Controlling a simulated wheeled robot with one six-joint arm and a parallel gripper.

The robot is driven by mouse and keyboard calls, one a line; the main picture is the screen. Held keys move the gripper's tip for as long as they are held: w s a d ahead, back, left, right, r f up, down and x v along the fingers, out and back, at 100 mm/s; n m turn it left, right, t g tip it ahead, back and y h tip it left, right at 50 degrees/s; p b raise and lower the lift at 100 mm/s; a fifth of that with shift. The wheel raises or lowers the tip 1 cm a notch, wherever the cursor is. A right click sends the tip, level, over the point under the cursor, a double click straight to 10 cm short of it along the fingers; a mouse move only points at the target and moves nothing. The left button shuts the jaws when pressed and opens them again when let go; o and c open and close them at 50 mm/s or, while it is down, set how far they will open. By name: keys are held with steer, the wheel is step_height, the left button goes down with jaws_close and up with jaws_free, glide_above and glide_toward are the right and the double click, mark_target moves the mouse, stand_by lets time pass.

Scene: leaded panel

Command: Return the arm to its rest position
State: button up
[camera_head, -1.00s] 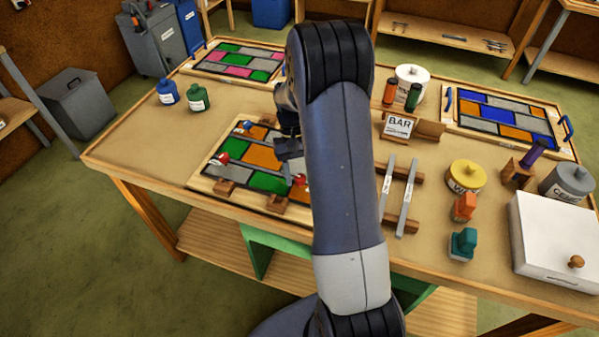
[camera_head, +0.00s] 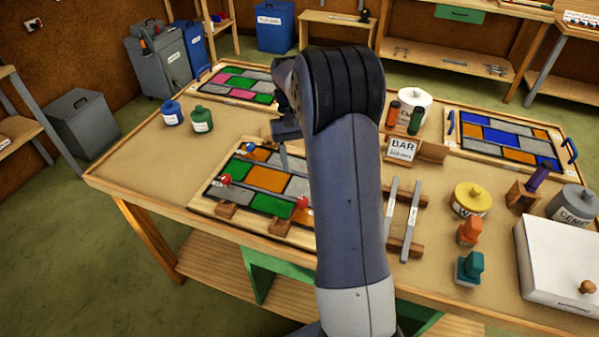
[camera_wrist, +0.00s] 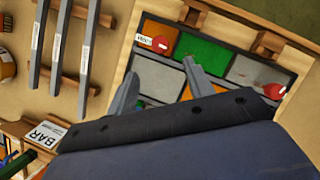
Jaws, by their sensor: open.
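My gripper (camera_wrist: 165,80) is open and empty in the wrist view, its two fingers apart above the near leaded panel. The panel also shows in the wrist view (camera_wrist: 205,50).
Metal bars (camera_head: 411,222) lie on wooden rests right of my arm. The table's left front is clear.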

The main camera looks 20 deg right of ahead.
mark_target(303, 198)
steer(key=shift+r, duration=0.2)
steer(key=shift+f, duration=0.1)
steer(key=p+x, duration=0.1)
steer(key=x, duration=0.9)
steer(key=shift+s+f, duration=0.2)
steer(key=shift+f, duration=0.15)
steer(key=shift+w+r, duration=0.1)
